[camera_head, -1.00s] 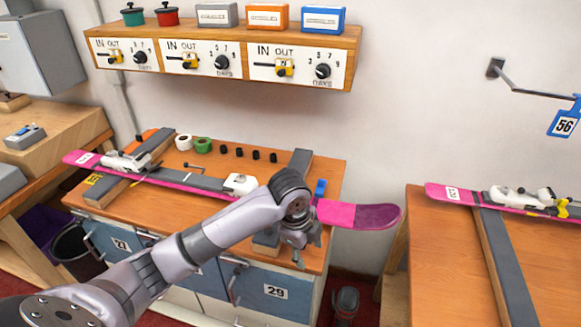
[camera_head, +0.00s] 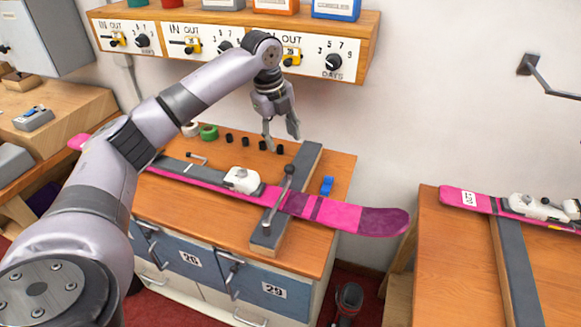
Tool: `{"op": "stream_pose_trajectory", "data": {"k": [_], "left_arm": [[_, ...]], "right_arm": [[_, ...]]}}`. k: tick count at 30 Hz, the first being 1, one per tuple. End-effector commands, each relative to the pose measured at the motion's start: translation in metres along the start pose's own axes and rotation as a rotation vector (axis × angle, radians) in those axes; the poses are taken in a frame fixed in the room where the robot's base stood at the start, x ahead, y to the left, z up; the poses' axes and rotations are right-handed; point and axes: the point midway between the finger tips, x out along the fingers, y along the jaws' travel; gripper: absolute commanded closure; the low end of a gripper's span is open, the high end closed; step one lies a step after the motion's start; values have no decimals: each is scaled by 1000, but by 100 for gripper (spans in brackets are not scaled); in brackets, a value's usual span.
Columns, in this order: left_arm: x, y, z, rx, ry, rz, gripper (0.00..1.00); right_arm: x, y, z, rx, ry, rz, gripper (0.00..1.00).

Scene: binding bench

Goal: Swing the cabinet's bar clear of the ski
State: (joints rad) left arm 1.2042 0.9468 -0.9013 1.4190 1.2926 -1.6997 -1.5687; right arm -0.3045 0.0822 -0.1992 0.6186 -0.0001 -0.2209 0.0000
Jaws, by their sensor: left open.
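A pink ski (camera_head: 345,215) lies across the wooden top of the cabinet (camera_head: 318,252), its tip sticking out past the right edge. A slim grey bar (camera_head: 279,200) with a dark round knob at its far end crosses over the ski near a grey support strip (camera_head: 308,160). From this angle I cannot tell whether the bar touches the ski. My left gripper (camera_head: 281,138) is open and empty, pointing down above the back of the cabinet top, beyond the knob and apart from the bar. My left arm hides the ski's left part. My right gripper is not in view.
Small black pieces (camera_head: 246,142), a green roll (camera_head: 208,132) and a blue item (camera_head: 327,186) lie on the cabinet top. A shelf with dials (camera_head: 340,62) hangs above, close behind my arm. Another bench (camera_head: 448,255) with a pink ski stands at the right.

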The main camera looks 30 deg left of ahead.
Motion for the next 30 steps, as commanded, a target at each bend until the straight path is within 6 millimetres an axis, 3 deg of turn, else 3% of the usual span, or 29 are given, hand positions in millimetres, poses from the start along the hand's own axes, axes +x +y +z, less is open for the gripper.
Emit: {"op": "stream_pose_trajectory", "data": {"k": [9,15,21,30], "left_arm": [[70,0,-1,0,1,3,53],[106,0,-1,0,2,2,53],[125,0,-1,0,0,0,53],[129,0,-1,1,-1,-1,53]], "right_arm": [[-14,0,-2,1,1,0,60],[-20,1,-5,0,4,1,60],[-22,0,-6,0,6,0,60],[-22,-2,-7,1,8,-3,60]]}}
